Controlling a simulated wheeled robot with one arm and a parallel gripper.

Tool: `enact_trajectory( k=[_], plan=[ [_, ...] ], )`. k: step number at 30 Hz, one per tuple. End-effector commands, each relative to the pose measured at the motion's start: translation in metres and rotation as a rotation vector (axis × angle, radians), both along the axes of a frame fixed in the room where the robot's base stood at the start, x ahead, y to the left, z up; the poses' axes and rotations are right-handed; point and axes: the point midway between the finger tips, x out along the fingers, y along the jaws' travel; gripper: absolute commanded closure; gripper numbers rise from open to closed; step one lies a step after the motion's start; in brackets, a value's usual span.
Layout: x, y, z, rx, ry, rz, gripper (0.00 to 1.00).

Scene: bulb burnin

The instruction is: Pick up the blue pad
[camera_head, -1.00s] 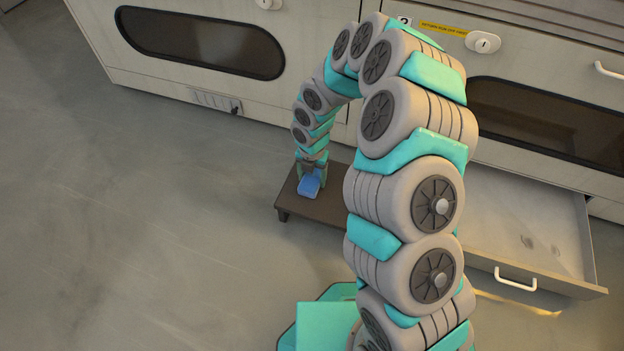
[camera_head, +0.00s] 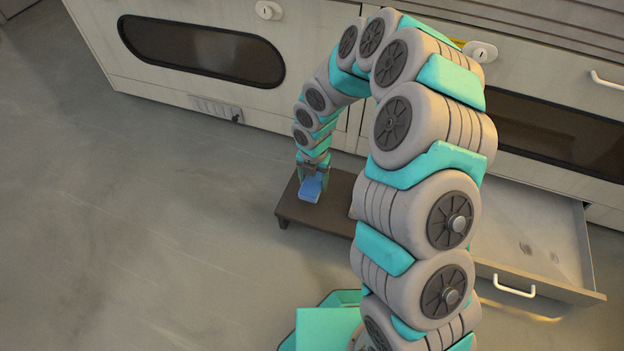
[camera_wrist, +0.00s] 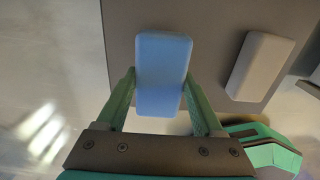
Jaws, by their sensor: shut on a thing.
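The blue pad (camera_wrist: 163,72) is a rounded block between the two green fingers of my gripper (camera_wrist: 160,92) in the wrist view. The fingers touch its long sides, and my gripper is shut on it. In the head view the blue pad (camera_head: 311,188) shows just below my gripper (camera_head: 314,170), over the low dark stand (camera_head: 334,207). I cannot tell whether the pad still touches the stand.
A grey-white block (camera_wrist: 260,66) lies on the stand to the right of the pad in the wrist view. Cabinets with dark windows (camera_head: 200,52) stand behind. An open drawer (camera_head: 528,225) is at the right. The floor at left is clear.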

Motion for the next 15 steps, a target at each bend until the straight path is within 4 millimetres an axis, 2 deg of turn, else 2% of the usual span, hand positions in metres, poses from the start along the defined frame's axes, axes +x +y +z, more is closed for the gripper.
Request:
enact_trajectory(
  k=[5, 15],
  plan=[
    [-0.026, -0.009, 0.003, -0.002, 0.002, 0.003, 0.94],
    [-0.096, -0.03, 0.009, -0.007, 0.008, 0.0, 0.94]
  ],
)
